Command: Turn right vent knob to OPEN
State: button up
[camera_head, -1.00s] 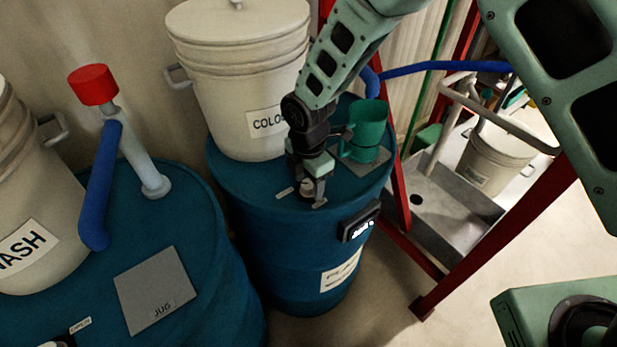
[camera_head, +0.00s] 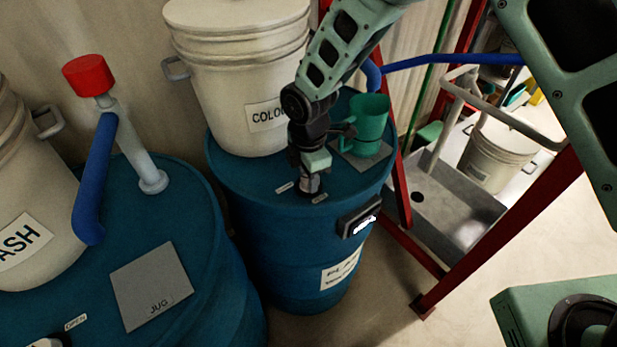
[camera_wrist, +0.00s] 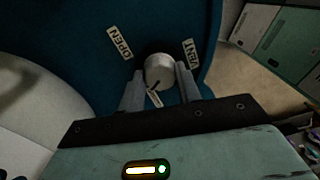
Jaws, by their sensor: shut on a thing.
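The right vent knob (camera_wrist: 158,72) is a round silver knob on top of the right blue drum (camera_head: 285,230). A dark pointer mark on it points toward the lower left, near a small label partly hidden between the fingers. The OPEN label (camera_wrist: 120,42) lies to the knob's upper left and the VENT label (camera_wrist: 190,54) to its right in the wrist view. My gripper (camera_wrist: 158,84) is shut on the knob, one finger on each side. In the head view my gripper (camera_head: 309,186) points down at the drum top and mostly hides the knob.
A white bucket (camera_head: 235,90) and a green jug (camera_head: 368,122) stand on the same drum, close to my arm. A red frame (camera_head: 500,235) and a grey sink (camera_head: 450,205) are at the right. The left drum (camera_head: 215,225) carries a red-capped pump (camera_head: 88,76).

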jog(key=m+b, duration=0.2)
jog(key=m, duration=0.1)
jog(key=shift+f+m, duration=0.1)
jog(key=shift+m, duration=0.2)
jog(key=m+b, duration=0.2)
jog(key=m, duration=0.2)
jog(key=shift+m, duration=0.3)
jog(key=m+b, duration=0.1)
jog(key=m, duration=0.2)
jog(key=shift+m+b, duration=0.3)
jog(key=shift+b, duration=0.1)
jog(key=shift+m+b, duration=0.45)
jog(key=shift+m, duration=1.45)
jog(key=shift+r, duration=0.2)
jog(key=o, duration=1)
